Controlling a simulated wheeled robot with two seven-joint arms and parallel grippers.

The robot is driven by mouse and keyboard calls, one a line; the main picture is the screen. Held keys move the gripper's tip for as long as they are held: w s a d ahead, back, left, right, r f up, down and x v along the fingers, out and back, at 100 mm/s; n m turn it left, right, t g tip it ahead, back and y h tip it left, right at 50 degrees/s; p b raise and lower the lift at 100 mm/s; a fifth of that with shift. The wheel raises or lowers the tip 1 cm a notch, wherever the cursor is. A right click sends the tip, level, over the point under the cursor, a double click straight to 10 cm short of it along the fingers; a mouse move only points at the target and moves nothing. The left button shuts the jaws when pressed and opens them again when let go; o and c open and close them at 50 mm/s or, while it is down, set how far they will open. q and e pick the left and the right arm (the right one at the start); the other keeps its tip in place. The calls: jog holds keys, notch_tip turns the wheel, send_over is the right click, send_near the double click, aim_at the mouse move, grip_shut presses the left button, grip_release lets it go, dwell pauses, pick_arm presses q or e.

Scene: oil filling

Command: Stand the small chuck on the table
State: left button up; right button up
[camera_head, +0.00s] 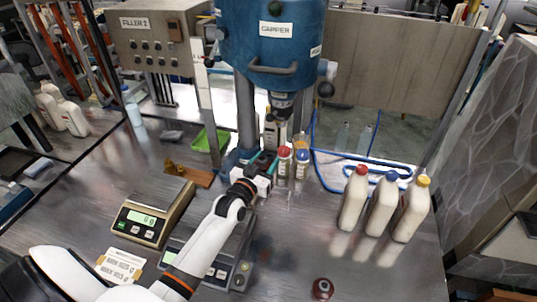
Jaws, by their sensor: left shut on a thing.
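My left gripper (267,166) is in front of the blue capper (272,30), low over the table and below its spindle (282,100). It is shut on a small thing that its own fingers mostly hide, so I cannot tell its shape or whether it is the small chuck. A small dark red round piece with a pale spot (322,288) stands apart on the table (300,245) near the front edge. My right gripper is not in view.
Several white bottles (382,205) stand at right. A scale (153,212) and a green tray (210,138) are at left. The front middle is mostly clear.

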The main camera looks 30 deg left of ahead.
pick_arm(q)
jog(key=shift+s, duration=0.3)
